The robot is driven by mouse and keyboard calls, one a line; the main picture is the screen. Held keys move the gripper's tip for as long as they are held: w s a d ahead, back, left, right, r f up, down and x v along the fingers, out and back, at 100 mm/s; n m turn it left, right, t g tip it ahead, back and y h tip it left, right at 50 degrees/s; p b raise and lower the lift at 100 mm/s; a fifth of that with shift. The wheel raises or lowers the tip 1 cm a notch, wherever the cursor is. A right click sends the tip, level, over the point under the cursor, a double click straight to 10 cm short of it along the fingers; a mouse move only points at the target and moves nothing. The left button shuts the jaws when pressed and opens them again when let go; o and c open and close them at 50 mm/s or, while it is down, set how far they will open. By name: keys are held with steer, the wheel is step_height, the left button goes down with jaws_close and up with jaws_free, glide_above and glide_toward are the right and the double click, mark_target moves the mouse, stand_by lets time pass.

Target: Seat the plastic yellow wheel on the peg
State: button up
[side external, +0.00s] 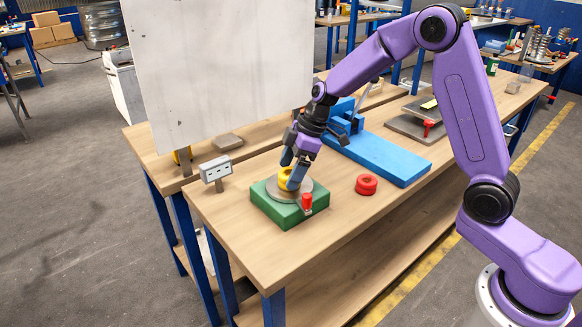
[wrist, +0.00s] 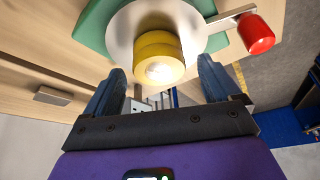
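The yellow wheel (side external: 285,179) is over the grey round plate (side external: 270,191) on the green base (side external: 289,214). In the wrist view the wheel (wrist: 160,52) stands in front of the plate (wrist: 122,40), with a bright, shiny spot at its centre. I cannot tell whether that spot is the peg's end, and the rest of the peg is hidden. My gripper (side external: 294,172) points down at the wheel. In the wrist view my gripper's fingers (wrist: 160,82) are apart, with gaps between them and the wheel's sides.
A red-knobbed lever (side external: 307,201) sits at the green base's front corner; its knob (wrist: 256,34) is at upper right in the wrist view. A red ring (side external: 366,184) lies to the right. A blue fixture (side external: 377,154) is behind, and a small grey box (side external: 215,169) stands left.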

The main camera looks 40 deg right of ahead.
steer(key=v, duration=1.7)
steer(key=shift+r, duration=0.2)
steer(key=s+a+f+g+h, duration=0.1)
steer(key=s+a+f, duration=0.1)
steer(key=s, duration=0.6)
steer(key=s+a+f+g+h, duration=0.1)
steer(key=s+f, duration=0.2)
steer(key=s, duration=0.5)
steer(key=s+a+f+h, duration=0.1)
steer(key=s+a+f, duration=0.1)
steer(key=s, duration=0.7)
steer(key=s+d+f, duration=0.3)
steer(key=s, duration=0.5)
steer(key=shift+d+f+h, duration=0.25)
steer(key=shift+d+h, duration=0.05)
